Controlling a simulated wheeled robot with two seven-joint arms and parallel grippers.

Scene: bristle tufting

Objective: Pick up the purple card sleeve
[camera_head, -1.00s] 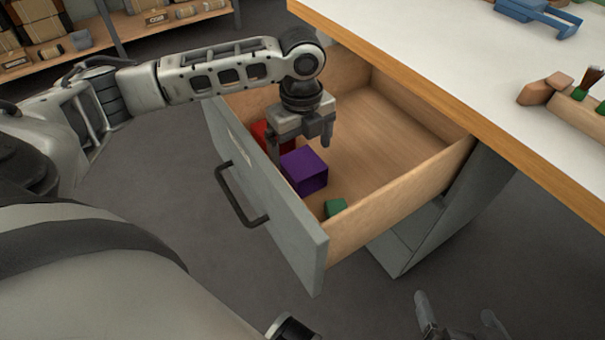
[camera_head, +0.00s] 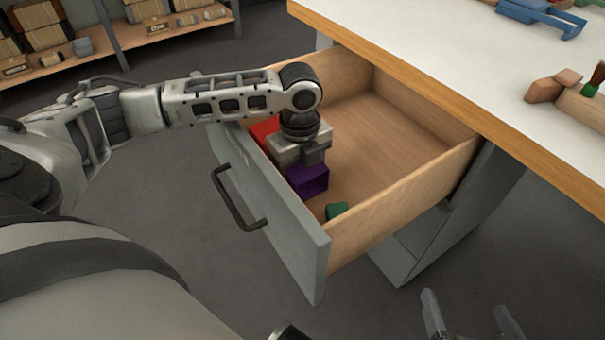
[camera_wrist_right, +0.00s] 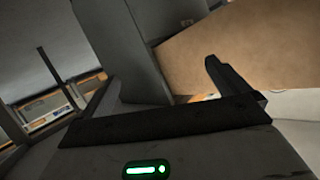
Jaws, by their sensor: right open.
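The purple card sleeve (camera_head: 312,181) stands in the open drawer, near its front panel. Its open hollow side faces right in the head view. My left gripper (camera_head: 301,160) is down over the sleeve from above and covers its top and left part. Its fingertips are hidden, so I cannot tell whether it grips the sleeve. My right gripper (camera_head: 471,318) is open and empty at the bottom edge of the head view, away from the drawer. The right wrist view (camera_wrist_right: 165,100) shows its two dark fingers apart with nothing between them.
The drawer (camera_head: 300,250) also holds a red object (camera_head: 263,133) beside my left gripper and a small green block (camera_head: 336,210). Its back part is empty. The white worktop (camera_head: 440,45) overhangs on the right, with a blue tool (camera_head: 540,14) and a wooden holder (camera_head: 582,110).

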